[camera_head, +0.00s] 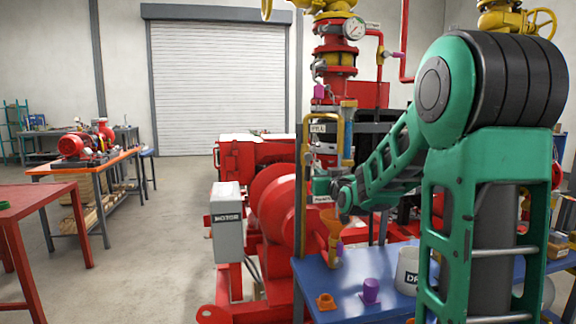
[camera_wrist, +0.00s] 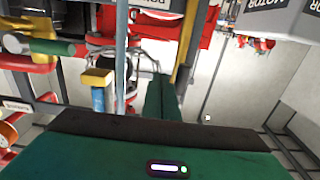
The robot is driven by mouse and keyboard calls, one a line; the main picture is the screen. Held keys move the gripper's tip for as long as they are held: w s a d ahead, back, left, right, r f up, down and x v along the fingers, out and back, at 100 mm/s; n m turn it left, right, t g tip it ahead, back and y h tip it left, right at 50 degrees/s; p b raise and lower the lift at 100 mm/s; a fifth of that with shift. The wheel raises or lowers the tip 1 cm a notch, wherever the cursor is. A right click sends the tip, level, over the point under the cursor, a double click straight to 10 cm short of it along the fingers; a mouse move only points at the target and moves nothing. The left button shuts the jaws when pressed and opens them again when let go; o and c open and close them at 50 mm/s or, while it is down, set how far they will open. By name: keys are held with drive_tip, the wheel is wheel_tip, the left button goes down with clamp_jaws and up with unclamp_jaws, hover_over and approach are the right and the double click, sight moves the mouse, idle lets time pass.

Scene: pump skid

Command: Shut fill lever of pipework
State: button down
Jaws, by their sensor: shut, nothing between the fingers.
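The pipework is a yellow pipe (camera_head: 306,185) with a FILL label (camera_head: 317,128) near its top bend, above blue benches. A blue upright tube with a yellow cap (camera_head: 348,103) stands just right of the label. I cannot make out the fill lever itself or its position. My gripper is at the end of the green arm, low beside this pipework; its fingertips are hard to separate there. In the wrist view my gripper (camera_wrist: 161,88) shows as narrow green fingers close together, shut and empty. A yellow block (camera_wrist: 97,77) on a blue tube (camera_wrist: 100,99) is left of them, apart.
An orange funnel (camera_head: 334,232) is below the pipe. A blue bench (camera_head: 345,290) carries a purple part (camera_head: 370,291) and a white drain bucket (camera_head: 407,268). A grey MOTOR box (camera_head: 227,225) and red pump parts are left. Open floor (camera_head: 160,240) lies farther left.

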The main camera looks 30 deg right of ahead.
drive_tip(key=w+a+r, duration=0.2)
drive_tip(key=w+a, duration=0.2)
drive_tip(key=a, duration=0.4)
drive_tip(key=shift+w+r, duration=0.2)
drive_tip(key=shift+r, duration=0.05)
idle(1.2)
drive_tip(key=shift+f, duration=0.6)
drive_tip(key=v, duration=0.9)
idle(0.6)
